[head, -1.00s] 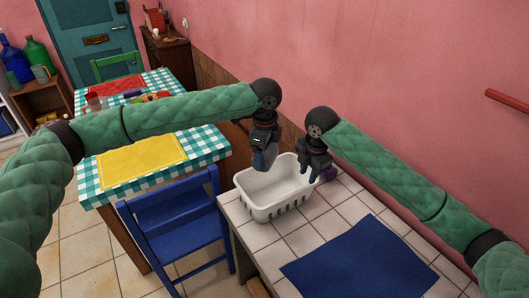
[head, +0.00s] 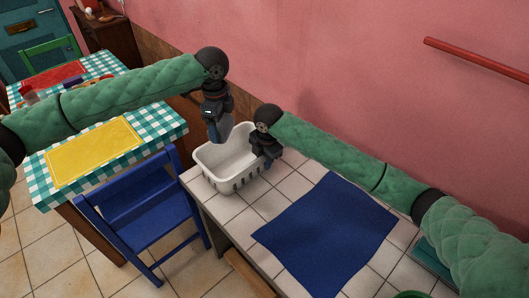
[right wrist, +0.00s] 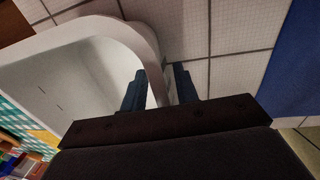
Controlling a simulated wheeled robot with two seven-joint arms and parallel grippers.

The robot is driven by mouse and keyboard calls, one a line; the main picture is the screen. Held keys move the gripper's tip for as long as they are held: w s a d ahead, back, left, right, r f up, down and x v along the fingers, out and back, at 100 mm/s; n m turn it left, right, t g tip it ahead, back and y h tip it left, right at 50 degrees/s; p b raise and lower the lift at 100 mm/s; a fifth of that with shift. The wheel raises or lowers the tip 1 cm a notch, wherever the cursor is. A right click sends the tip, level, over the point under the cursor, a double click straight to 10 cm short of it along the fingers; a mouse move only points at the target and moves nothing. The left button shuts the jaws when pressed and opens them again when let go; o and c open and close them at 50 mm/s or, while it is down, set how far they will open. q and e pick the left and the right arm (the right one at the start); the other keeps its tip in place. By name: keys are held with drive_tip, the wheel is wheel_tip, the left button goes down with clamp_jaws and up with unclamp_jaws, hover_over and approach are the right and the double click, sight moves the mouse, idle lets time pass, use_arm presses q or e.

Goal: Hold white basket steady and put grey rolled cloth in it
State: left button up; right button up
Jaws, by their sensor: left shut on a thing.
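The white basket (head: 208,170) stands upright near the far left corner of the tiled counter. My left gripper (head: 219,132) points down over the basket's far left part, shut on a small blue-grey piece that looks like the grey rolled cloth (head: 220,128). The cloth is largely hidden by the fingers, and I cannot tell its height over the basket floor. My right gripper (head: 268,160) is at the basket's right side. In the right wrist view its fingers (right wrist: 160,88) are apart, one on each side of the white basket rim (right wrist: 140,38). The visible basket inside is empty.
A blue cloth (head: 325,230) lies flat on the tiled counter (head: 228,212). A blue chair (head: 145,205) and a table with a checked cloth (head: 150,133) stand to the left. The pink wall (head: 330,80) is behind, with a red rail (head: 480,60).

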drive_tip(key=shift+f, duration=0.5)
clamp_jaws()
idle(0.5)
